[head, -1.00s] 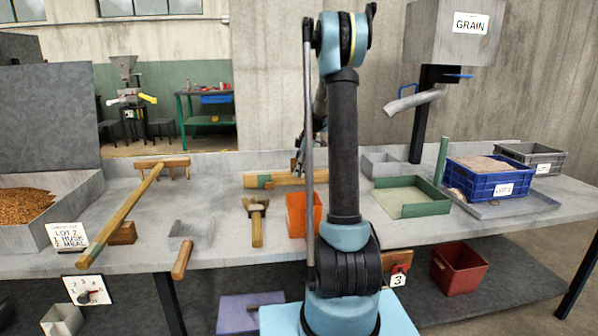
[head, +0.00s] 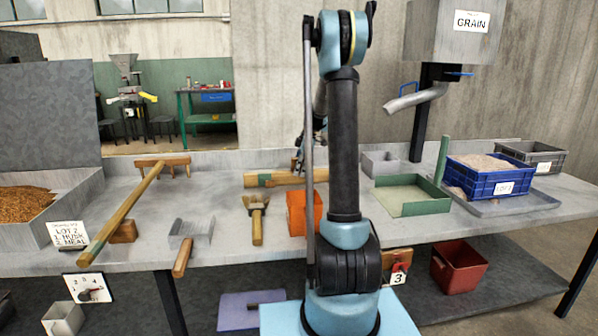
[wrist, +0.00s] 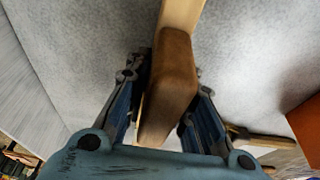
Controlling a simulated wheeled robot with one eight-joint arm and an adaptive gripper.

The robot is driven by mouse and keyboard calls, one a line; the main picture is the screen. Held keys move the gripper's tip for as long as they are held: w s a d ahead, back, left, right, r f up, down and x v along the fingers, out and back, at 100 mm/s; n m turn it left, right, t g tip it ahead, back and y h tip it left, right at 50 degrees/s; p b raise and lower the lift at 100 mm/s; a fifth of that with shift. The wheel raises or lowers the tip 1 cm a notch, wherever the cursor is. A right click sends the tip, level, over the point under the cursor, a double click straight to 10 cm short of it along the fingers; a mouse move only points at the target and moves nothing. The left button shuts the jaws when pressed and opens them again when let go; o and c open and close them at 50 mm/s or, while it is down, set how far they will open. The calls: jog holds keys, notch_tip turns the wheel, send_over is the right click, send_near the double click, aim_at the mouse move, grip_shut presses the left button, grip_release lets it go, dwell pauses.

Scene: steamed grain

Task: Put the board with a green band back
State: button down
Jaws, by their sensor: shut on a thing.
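The wooden board with a green band (head: 284,179) lies near the back of the bench in the head view, just left of my arm. Its green band shows toward its left end, and its right end is partly hidden by my arm. My gripper (head: 299,164) is at the board's right part, mostly hidden behind my arm in the head view. In the wrist view, my gripper (wrist: 163,112) is shut on a brown wooden part (wrist: 170,85) of the board, with paler wood running beyond it. The green band does not show in the wrist view.
An orange bin (head: 299,214) and a wooden forked tool (head: 257,218) are in front of the board. A green-walled tray (head: 420,208) and blue crate (head: 487,180) stand right. A long wooden pole (head: 124,212) and a scoop (head: 190,232) lie left.

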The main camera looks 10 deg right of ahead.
jog(key=shift+f, duration=0.1)
jog(key=c, duration=1.3)
grip_release()
